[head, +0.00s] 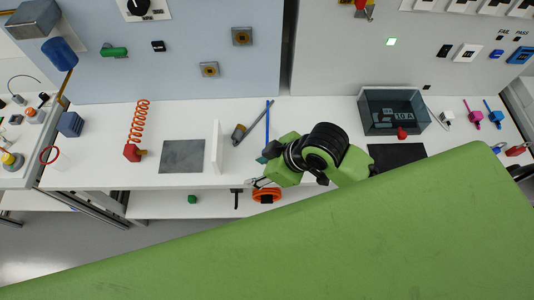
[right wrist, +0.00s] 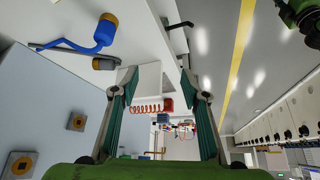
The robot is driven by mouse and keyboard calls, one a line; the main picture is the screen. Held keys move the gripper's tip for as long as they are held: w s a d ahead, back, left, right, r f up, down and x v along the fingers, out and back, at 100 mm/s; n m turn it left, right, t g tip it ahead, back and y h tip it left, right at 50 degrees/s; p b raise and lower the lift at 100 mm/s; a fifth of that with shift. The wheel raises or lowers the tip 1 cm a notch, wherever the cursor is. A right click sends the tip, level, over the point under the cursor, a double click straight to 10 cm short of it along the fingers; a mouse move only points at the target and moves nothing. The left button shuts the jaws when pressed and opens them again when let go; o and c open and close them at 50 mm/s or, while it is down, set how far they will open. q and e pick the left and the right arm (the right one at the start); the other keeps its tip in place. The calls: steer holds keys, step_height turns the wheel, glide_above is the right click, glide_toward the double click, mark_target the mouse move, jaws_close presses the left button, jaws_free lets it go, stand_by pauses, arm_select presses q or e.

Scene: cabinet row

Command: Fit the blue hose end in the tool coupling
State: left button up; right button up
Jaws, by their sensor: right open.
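The blue hose (head: 267,122) lies on the white worktop, its near part passing behind my right gripper in the head view. In the right wrist view the blue hose end (right wrist: 102,33) has a thick blue body and a brown-gold tip. A grey tool (head: 253,124) lies just left of the hose; its brownish end, seemingly the coupling (head: 238,133), also shows in the right wrist view (right wrist: 103,63). The hose end and coupling are apart. My right gripper (head: 262,183) is open and empty near the worktop's front edge. My left gripper is out of view.
A white upright panel (head: 217,146) and a grey mat (head: 182,156) are left of the tool. An orange coil (head: 140,120) stands farther left. A dark bin (head: 394,110) is at right. An orange ring (head: 266,196) lies below the gripper. My green arm covers the foreground.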

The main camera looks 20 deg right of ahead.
steer(key=w+d+r+n+g, duration=0.2)
steer(key=w+d+r+n, duration=0.1)
steer(key=w+d+n, duration=0.2)
steer(key=w+d, duration=0.2)
steer(key=d, duration=0.2)
steer(key=shift+w+d+r+g, duration=0.15)
steer(key=shift+d+r+g, duration=0.15)
steer(key=shift+d+g, duration=0.1)
steer(key=p+x, duration=0.1)
steer(key=x, duration=0.7)
steer(key=shift+f, duration=0.35)
